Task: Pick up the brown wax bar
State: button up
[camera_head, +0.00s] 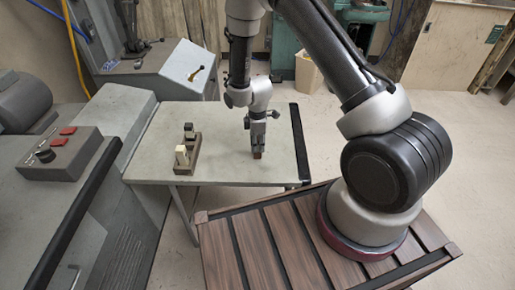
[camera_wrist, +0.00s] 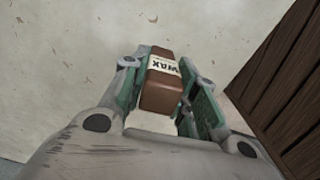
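The brown wax bar (camera_wrist: 160,92) has a pale label reading "WAX" and lies between the two fingers of my gripper (camera_wrist: 166,82) in the wrist view. The green-lined fingers sit close against both of its sides, so my gripper looks shut on it. In the head view my gripper (camera_head: 258,148) points down over the grey table (camera_head: 225,168), and the small brown end of the bar (camera_head: 258,154) shows beneath the fingertips. I cannot tell whether the bar touches the table top.
A dark wooden holder (camera_head: 187,158) with upright pieces, one cream-coloured, stands on the table left of my gripper. A grey control box (camera_head: 62,152) with red buttons sits on the machine at the left. The table's right side is clear. A bin (camera_head: 308,72) stands behind.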

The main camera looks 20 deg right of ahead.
jog(key=c, duration=0.4)
jog(key=shift+o, duration=0.2)
jog(key=shift+r, duration=0.15)
